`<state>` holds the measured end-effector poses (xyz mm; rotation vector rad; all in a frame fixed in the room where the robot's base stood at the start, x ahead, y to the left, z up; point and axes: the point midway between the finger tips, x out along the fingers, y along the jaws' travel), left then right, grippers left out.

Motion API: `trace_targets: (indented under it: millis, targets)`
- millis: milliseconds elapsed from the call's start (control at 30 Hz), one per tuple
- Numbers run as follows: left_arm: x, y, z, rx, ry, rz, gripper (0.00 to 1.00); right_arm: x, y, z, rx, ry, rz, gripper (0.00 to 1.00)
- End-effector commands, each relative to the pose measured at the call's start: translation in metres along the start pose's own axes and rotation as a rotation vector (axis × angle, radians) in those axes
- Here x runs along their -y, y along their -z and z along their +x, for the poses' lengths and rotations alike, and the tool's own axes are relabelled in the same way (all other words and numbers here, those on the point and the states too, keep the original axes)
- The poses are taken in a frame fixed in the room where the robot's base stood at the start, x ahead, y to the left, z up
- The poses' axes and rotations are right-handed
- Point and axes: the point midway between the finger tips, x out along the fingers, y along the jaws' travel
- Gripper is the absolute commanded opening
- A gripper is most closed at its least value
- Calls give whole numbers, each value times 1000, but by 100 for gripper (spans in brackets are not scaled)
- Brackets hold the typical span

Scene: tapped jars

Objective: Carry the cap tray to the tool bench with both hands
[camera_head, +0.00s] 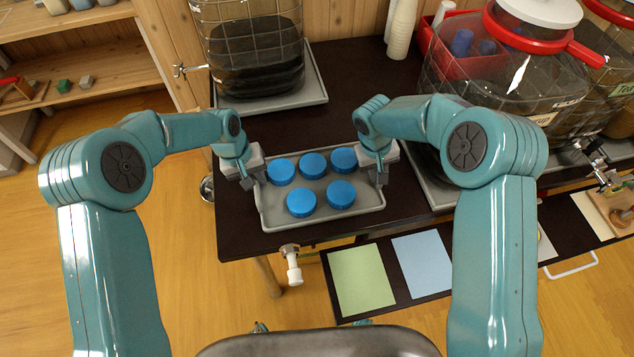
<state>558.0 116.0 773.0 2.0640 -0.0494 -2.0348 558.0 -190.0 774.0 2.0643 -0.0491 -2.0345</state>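The cap tray (322,209) is a shallow grey tray with several blue caps (302,202) in it. It is at the front left of a dark table (236,222), close to the front edge, and looks level. My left gripper (248,180) is at the tray's left end, with its fingers pointing down by the rim. My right gripper (380,176) is at the tray's right end in the same way. I cannot tell whether either gripper's fingers are closed on the rim. No tool bench can be made out for certain.
A large tapped jar (256,60) with dark liquid stands on a grey tray behind the cap tray. More jars (505,85) with red lids stand at the right. A wooden shelf (100,78) is at the far left. The wooden floor (170,255) at the left is clear.

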Motion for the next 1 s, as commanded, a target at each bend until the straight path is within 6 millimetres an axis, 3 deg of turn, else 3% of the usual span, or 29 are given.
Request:
trace_targets:
  millis: [367, 767, 1000]
  targets:
    - [-2, 1, -8, -2, -1, 0, 0, -2, 0, -8, -1, 0, 1, 0]
    - [-10, 0, -50, -1, 0, 0, 0, -10, 0, -50, -1, 0, 0, 0]
    - [-10, 0, -50, -1, 0, 0, 0, -10, 0, -50, -1, 0, 0, 0]
